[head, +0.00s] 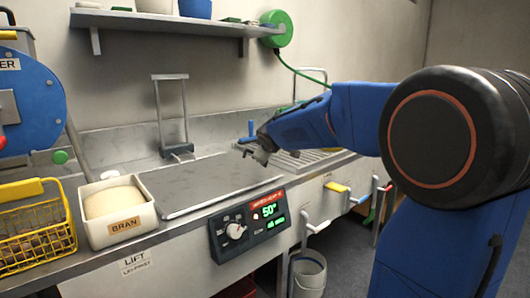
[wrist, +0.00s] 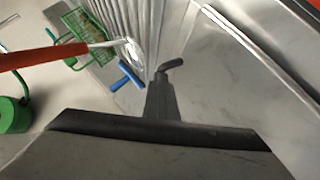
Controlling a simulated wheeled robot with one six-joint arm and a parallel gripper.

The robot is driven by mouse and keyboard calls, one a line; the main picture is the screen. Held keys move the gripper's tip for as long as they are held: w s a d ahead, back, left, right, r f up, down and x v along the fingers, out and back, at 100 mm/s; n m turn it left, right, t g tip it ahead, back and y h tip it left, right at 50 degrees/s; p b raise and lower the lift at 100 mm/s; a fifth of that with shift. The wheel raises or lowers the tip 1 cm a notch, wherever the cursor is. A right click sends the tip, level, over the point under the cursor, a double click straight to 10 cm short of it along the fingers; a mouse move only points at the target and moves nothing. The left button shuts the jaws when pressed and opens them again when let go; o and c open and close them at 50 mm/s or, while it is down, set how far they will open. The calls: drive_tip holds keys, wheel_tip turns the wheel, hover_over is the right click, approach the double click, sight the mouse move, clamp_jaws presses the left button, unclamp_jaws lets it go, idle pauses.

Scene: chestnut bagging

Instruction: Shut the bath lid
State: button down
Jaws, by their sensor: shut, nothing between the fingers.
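The bath lid (head: 208,184) is a flat grey metal panel in the counter in the head view. It lies flat behind the control box, and no opening into the bath shows. My gripper (head: 252,153) is shut and empty, at the right end of the lid near its back right corner. From this angle I cannot tell whether it touches the lid. In the wrist view a dark, narrow part with a bent tip stands in the middle, above a grey plate with a black edge.
A white bran tub (head: 118,212) and a yellow wire basket (head: 37,236) stand left of the lid. A metal frame (head: 170,112) stands behind it. The control box (head: 250,222) reads 50°. A ridged drainboard (head: 312,160) lies to the right; a blue handle shows in the wrist view (wrist: 127,75).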

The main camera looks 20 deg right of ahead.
drive_tip(key=shift+s+d+f, duration=0.1)
drive_tip(key=shift+f, duration=0.65)
drive_tip(key=r, duration=0.1)
drive_tip(key=a+r, duration=0.1)
drive_tip(key=r, duration=0.1)
drive_tip(key=a+r, duration=0.1)
drive_tip(key=shift+s+a+r, duration=0.2)
drive_tip(key=shift+r, duration=0.05)
drive_tip(key=v, duration=1)
drive_tip(key=shift+d+r, duration=0.25)
drive_tip(key=shift+r, duration=0.1)
drive_tip(key=s+a+f+m+g+y, duration=0.1)
drive_tip(key=s+a+f+m+g, duration=0.1)
drive_tip(key=s+f, duration=0.6)
drive_tip(key=s+a+f+m+g+y, duration=0.1)
drive_tip(key=s+a+f+m+g, duration=0.1)
drive_tip(key=s+f, duration=0.7)
drive_tip(key=s+a+f+m+g+y, duration=0.1)
drive_tip(key=s+f, duration=0.7)
drive_tip(key=s, duration=1.3)
drive_tip(key=shift+a+f+m+g, duration=0.35)
drive_tip(key=shift+a+m+g, duration=0.4)
drive_tip(key=shift+a, duration=0.2)
